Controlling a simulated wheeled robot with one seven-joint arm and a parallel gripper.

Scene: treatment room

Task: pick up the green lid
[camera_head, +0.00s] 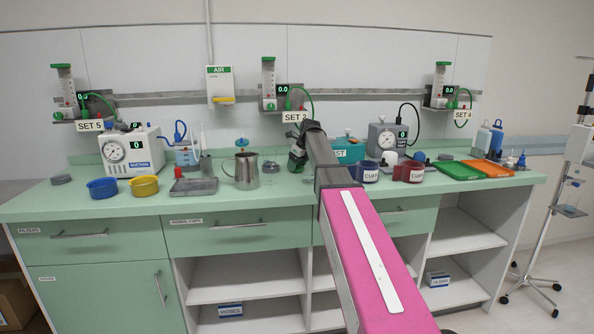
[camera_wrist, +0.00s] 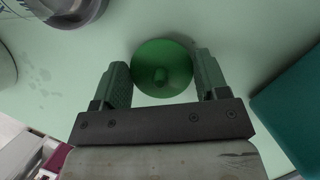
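The green lid (camera_wrist: 162,52) is a round disc with a small knob, lying on the pale green counter in the wrist view. My gripper (camera_wrist: 161,63) is open, with one finger at the left and one at the right of the lid. The fingers look close to its rim; I cannot tell whether they touch it.
A teal box (camera_head: 348,152) stands right of my gripper, also in the wrist view (camera_wrist: 292,112). A metal jug (camera_head: 246,172) stands to the left. A green tray (camera_head: 458,171) is farther right.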

